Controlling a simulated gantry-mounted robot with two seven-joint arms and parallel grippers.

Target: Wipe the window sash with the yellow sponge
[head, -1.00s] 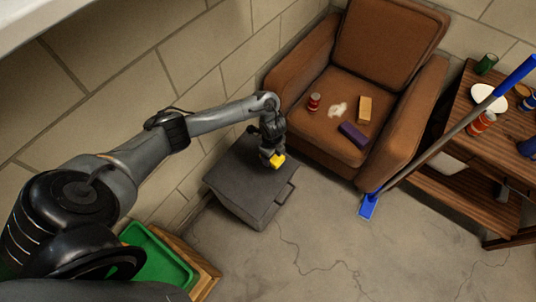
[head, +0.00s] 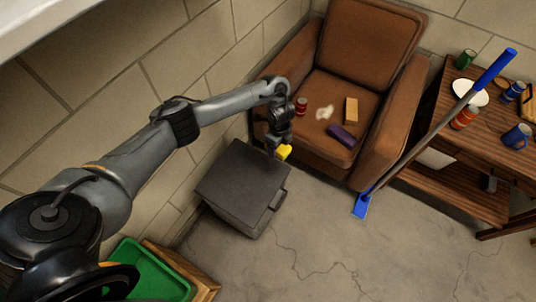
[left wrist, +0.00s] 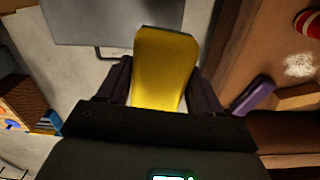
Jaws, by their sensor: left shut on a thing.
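The yellow sponge (head: 284,152) is held in my left gripper (head: 277,147), above the floor between the dark grey box and the brown armchair in the head view. In the left wrist view the sponge (left wrist: 163,70) stands out between the two dark fingers of my left gripper (left wrist: 152,85), which are shut on it. The sponge touches nothing else that I can see. I cannot make out a window sash; a pale ledge (head: 40,20) shows at the top left of the head view, and I cannot tell what it is. My right gripper is not in view.
The dark grey lidded box (head: 240,180) stands by the block wall. The armchair (head: 375,50) holds a can, a tan block and a purple block (head: 342,135). A blue-handled pole (head: 440,125) leans on the wooden table (head: 455,105). A green tray (head: 150,275) is at lower left.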

